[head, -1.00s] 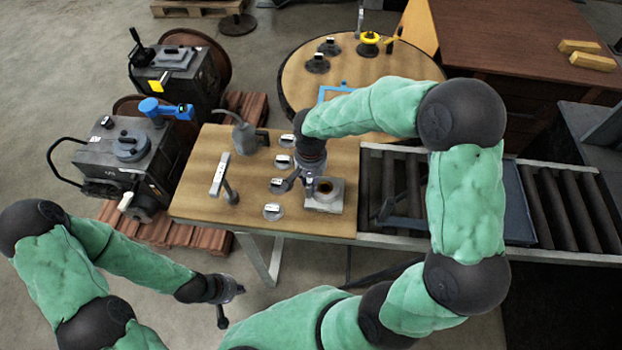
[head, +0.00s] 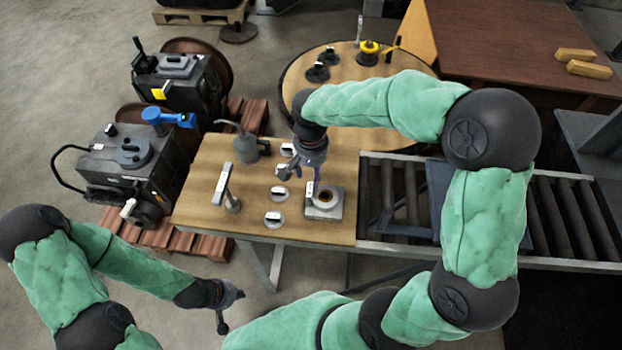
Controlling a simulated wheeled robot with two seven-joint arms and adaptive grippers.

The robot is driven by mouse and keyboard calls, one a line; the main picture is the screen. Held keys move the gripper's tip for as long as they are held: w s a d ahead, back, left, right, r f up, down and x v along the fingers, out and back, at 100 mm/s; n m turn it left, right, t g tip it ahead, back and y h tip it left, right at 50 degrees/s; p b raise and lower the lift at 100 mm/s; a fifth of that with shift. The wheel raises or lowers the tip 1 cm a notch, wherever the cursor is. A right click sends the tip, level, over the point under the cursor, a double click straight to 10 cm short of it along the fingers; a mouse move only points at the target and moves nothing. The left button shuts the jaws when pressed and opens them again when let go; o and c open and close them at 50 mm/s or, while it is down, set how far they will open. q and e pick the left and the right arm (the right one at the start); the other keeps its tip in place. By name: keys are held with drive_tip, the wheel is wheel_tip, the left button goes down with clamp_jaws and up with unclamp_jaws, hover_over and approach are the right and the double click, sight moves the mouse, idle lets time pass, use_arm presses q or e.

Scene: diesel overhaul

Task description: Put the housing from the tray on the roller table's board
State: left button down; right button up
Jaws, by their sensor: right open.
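The housing (head: 334,207), a grey square block with a round bore, sits flat on the wooden board (head: 197,203), near its right edge. My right gripper (head: 294,174) is open and empty, just above and to the left of the housing in the picture, apart from it. A small white-labelled piece shows at the housing's left side; whether it touches cannot be told. The dark blue tray (head: 437,180) lies on the rollers to the right, partly hidden by my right arm. My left gripper (head: 231,308) hangs low in front of the board; its jaws are too small to read.
Several small labelled discs (head: 274,219) stand on the board left of the housing. The rollers (head: 374,190) adjoin on the right. A round table (head: 350,75) stands behind.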

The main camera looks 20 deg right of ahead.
use_arm(q)
drive_tip(key=shift+r, duration=0.3)
use_arm(e)
drive_tip(key=shift+r, duration=1.65)
